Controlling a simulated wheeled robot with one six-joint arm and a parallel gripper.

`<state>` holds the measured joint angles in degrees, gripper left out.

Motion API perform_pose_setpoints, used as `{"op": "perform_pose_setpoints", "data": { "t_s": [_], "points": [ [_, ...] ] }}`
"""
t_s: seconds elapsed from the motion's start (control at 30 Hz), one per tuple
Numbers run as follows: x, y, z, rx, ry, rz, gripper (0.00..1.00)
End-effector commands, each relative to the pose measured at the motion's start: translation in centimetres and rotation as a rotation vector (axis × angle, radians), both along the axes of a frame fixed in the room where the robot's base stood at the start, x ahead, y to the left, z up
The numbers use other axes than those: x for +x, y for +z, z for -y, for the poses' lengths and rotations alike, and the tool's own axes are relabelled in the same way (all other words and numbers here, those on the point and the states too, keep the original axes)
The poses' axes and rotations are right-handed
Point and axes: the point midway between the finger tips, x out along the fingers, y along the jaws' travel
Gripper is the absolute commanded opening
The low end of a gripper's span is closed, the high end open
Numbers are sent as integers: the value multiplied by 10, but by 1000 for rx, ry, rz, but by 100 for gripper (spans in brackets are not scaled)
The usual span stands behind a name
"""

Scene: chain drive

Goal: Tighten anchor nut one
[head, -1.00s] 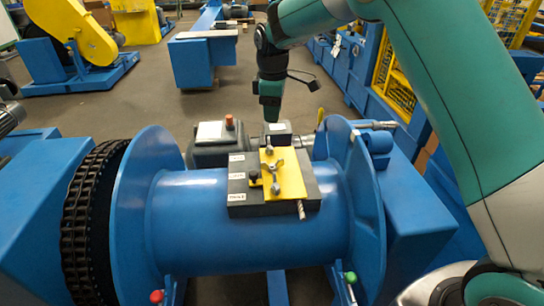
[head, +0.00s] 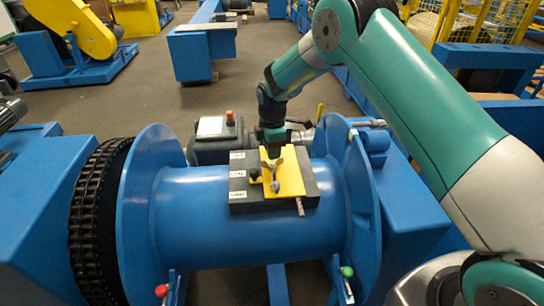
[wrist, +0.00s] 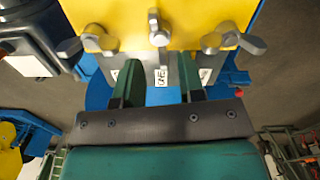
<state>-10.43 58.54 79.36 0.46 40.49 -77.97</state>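A yellow plate (head: 290,180) lies on a dark block (head: 240,208) on top of the blue drum (head: 200,222). A metal wing nut (head: 272,165) stands on the plate. In the wrist view three wing-shaped nuts show along the yellow plate (wrist: 185,12): left (wrist: 97,42), middle (wrist: 158,28) and right (wrist: 220,40). I cannot tell which is anchor nut one. My gripper (wrist: 162,88) is open, its two green fingers apart with nothing held between them. In the head view my gripper (head: 272,140) is just above the plate's far edge, and its fingertips are hard to make out.
The block carries small white labels (head: 237,174), too small to read. A black chain (head: 95,215) wraps the drum's left end. A grey box with an orange button (head: 229,117) stands behind the drum. Blue housings flank both drum ends.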

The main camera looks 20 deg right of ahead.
Motion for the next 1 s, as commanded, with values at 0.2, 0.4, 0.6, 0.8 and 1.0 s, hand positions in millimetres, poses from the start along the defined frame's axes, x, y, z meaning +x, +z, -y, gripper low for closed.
{"op": "perform_pose_setpoints", "data": {
  "t_s": [0.2, 0.4, 0.6, 0.8, 1.0],
  "points": [
    [1, -33, 0, 0, -1, -1, 36],
    [1, -45, 0, 0, -1, 0, 36],
    [1, -46, 0, 0, -1, 1, 36],
    [1, -45, 0, 0, -1, 0, 4],
    [1, -49, 0, 2, -65, 1, 4]
  ]
}}
